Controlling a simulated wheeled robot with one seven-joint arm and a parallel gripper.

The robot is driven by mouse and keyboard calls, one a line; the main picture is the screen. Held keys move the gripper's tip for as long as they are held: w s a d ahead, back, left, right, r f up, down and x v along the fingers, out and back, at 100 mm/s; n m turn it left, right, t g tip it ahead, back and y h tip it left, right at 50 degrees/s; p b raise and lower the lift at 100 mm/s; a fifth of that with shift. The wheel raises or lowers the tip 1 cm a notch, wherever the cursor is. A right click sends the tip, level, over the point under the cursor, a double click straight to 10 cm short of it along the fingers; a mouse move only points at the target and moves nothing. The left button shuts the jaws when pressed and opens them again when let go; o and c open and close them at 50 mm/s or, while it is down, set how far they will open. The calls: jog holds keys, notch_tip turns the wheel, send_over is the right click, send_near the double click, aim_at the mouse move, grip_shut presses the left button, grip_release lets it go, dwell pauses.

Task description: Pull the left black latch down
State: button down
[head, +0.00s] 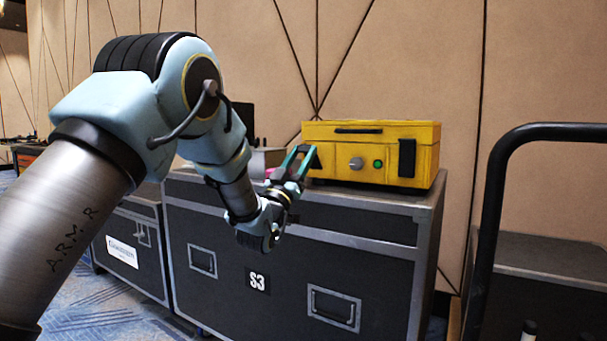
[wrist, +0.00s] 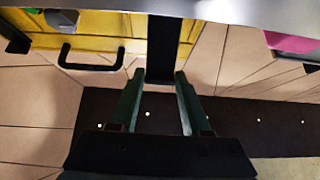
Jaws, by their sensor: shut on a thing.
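The yellow case (head: 335,155) sits on a dark flight case. Its right black latch (head: 407,158) stands upright on the front face. My gripper (head: 307,152) is at the left end of that face and covers most of the left latch in the head view. In the wrist view the left black latch (wrist: 163,42) reaches down between the fingertips of my gripper (wrist: 160,76), which is shut on it. The case's black handle (wrist: 90,60) shows to the left in that view.
The flight case (head: 290,245) marked S3 fills the space below the yellow case. A grey knob (head: 356,163) and a green button (head: 378,163) are on the yellow front. A black tubular rail (head: 490,220) stands at the right. A pink thing (wrist: 290,42) lies nearby.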

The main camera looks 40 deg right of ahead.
jog(key=shift+s+a+f+b, duration=0.1)
jog(key=shift+a+f+b, duration=0.15)
jog(key=shift+f+b, duration=0.85)
jog(key=shift+s+a+f+b, duration=0.1)
jog(key=shift+a+f+b, duration=0.1)
jog(key=shift+f+b, duration=0.85)
jog(key=shift+r, duration=0.15)
jog(key=c, duration=0.8)
grip_release()
jog(key=shift+c, duration=0.2)
jog(key=shift+o, duration=0.8)
jog(key=shift+d, duration=0.1)
jog(key=o, duration=0.3)
jog(key=shift+r, duration=0.2)
